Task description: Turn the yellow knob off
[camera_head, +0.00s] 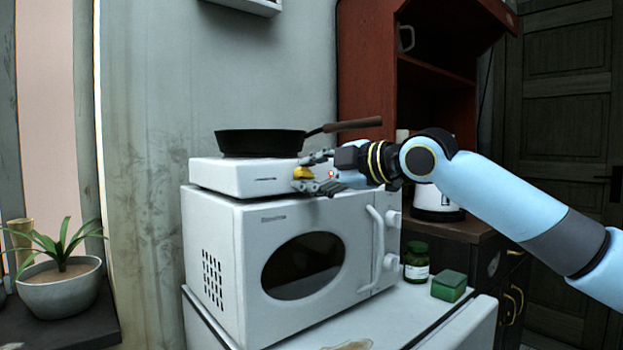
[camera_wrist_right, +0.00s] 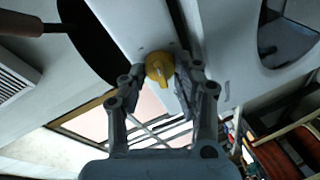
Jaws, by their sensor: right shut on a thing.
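The yellow knob (camera_head: 303,173) is on the front of a white hot plate (camera_head: 232,177), which sits on a white microwave. My right gripper (camera_head: 312,172) reaches in from the right, with one finger above the knob and one below it. In the right wrist view the knob (camera_wrist_right: 158,68) sits between the two fingertips of the gripper (camera_wrist_right: 160,78), and the jaws are shut on it. The fingers partly hide the hot plate's right end. My left gripper is not in view.
A black frying pan (camera_head: 262,141) stands on the hot plate, its handle pointing right above my gripper. The microwave (camera_head: 310,250) is below. A green jar (camera_head: 416,262), a green block (camera_head: 449,285) and a white appliance (camera_head: 436,199) are at the right. A potted plant (camera_head: 62,275) is at left.

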